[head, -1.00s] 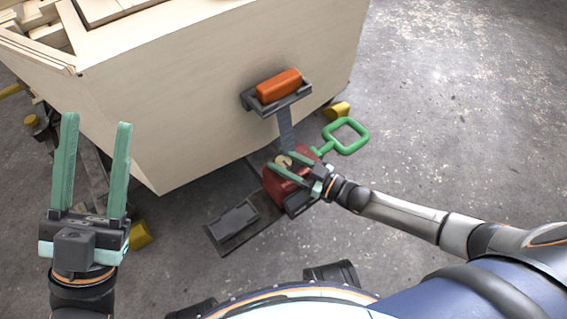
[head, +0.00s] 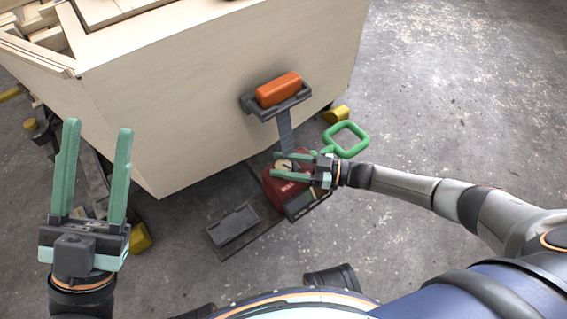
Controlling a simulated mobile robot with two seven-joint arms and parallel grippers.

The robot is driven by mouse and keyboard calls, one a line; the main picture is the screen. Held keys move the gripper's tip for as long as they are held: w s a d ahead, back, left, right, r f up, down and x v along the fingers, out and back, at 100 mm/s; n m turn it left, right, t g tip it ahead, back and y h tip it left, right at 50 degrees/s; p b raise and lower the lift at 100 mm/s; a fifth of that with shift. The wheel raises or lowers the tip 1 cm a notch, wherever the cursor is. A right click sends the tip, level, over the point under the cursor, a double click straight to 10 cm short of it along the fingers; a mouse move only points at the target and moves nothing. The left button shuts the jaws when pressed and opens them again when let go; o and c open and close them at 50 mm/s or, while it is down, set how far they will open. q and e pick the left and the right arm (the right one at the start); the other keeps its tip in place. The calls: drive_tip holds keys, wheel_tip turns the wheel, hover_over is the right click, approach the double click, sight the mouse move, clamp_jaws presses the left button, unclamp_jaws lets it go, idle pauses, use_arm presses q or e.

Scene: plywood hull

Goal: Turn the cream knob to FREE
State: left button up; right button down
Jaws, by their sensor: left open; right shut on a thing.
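My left gripper (head: 91,175) is open and empty at the left, fingers pointing up, well away from the knob.
A plywood hull (head: 190,95) fills the upper left. An orange block (head: 278,89) rests in a dark bracket on its side. A green loop handle (head: 346,139) stands right of the red unit. A grey pedal-like block (head: 233,226) lies on the floor plate. Open concrete floor is at right.

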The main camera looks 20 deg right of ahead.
drive_tip(key=shift+c, duration=1.5)
unclamp_jaws()
drive_tip(key=p+v, duration=0.1)
drive_tip(key=v, duration=1.1)
drive_tip(key=shift+d+p, duration=0.2)
drive_tip(key=shift+p, duration=0.2)
